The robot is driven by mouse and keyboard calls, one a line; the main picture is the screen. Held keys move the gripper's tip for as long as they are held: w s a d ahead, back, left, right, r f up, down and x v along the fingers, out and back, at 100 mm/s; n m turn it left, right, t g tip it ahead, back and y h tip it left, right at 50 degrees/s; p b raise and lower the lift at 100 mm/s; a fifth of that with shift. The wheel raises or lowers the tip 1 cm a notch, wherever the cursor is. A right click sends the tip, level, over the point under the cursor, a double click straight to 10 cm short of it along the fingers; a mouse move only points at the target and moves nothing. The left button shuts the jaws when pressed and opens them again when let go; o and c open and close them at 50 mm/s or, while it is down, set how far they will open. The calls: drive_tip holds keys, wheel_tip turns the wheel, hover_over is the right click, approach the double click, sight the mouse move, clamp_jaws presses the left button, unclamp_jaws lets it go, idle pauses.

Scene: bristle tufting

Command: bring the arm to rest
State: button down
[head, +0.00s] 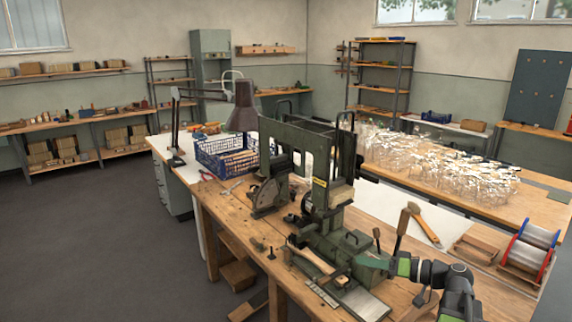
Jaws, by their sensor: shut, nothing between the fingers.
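My arm reaches in from the bottom right corner, its dark joints bent over the front of the wooden bench (232,212). My gripper (384,265) is at the arm's left end, shut and empty. It is beside the base of the dark green tufting machine (330,190), in front of its right side. The fingertips are small against the dark green metal, and I cannot tell whether they touch it.
A wooden-handled tool (424,224) and a rack of wire spools (530,250) are right of the machine. A blue crate (222,165) and desk lamp (243,110) stand behind left. Clear bundled items (440,165) cover the back bench. Floor at left is open.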

drive_tip(key=s+a+f+n+g+h, duration=0.1)
drive_tip(key=a+f+g, duration=0.15)
drive_tip(key=a, duration=0.45)
drive_tip(key=s+a+f+n+g, duration=0.15)
drive_tip(key=a+f, duration=0.25)
drive_tip(key=a, duration=0.4)
drive_tip(key=s+a+f+g+h, duration=0.4)
drive_tip(key=a+f+h, duration=0.15)
drive_tip(key=f, duration=0.25)
drive_tip(key=s+d+f+m+h, duration=0.1)
drive_tip(key=d+f+m+h, duration=0.1)
drive_tip(key=d, duration=0.3)
drive_tip(key=s+d+f+m+g+h, duration=0.1)
drive_tip(key=d+m+h, duration=0.2)
drive_tip(key=d+h, duration=0.1)
drive_tip(key=shift+s+d+f+p, duration=0.35)
drive_tip(key=shift+d+f, duration=0.05)
drive_tip(key=shift+d, duration=0.4)
